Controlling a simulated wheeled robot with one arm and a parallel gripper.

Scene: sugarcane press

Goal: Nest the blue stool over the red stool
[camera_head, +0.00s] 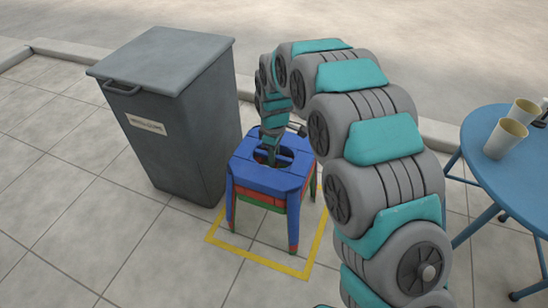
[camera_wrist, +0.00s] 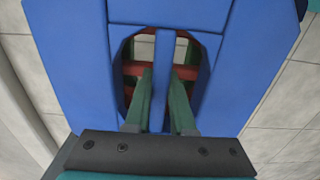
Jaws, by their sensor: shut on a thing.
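The blue stool (camera_head: 258,177) stands upright over the red stool (camera_head: 262,199), whose red and green parts show just below the blue seat. Their legs are close together, with the blue legs outside. My gripper (camera_head: 271,160) reaches down from above into the oval opening of the blue seat. In the wrist view its green fingers (camera_wrist: 161,82) are on both sides of the blue bar across the opening of the blue stool (camera_wrist: 75,60), shut on it. Red and green parts of the red stool (camera_wrist: 134,69) show through the opening. I cannot tell whether the seats touch.
A yellow square outline (camera_head: 258,258) on the paving surrounds the stools' feet. A grey lidded bin (camera_head: 180,140) stands close on the left. A blue round table (camera_head: 500,175) with paper cups (camera_head: 505,138) stands on the right. The paving in front is clear.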

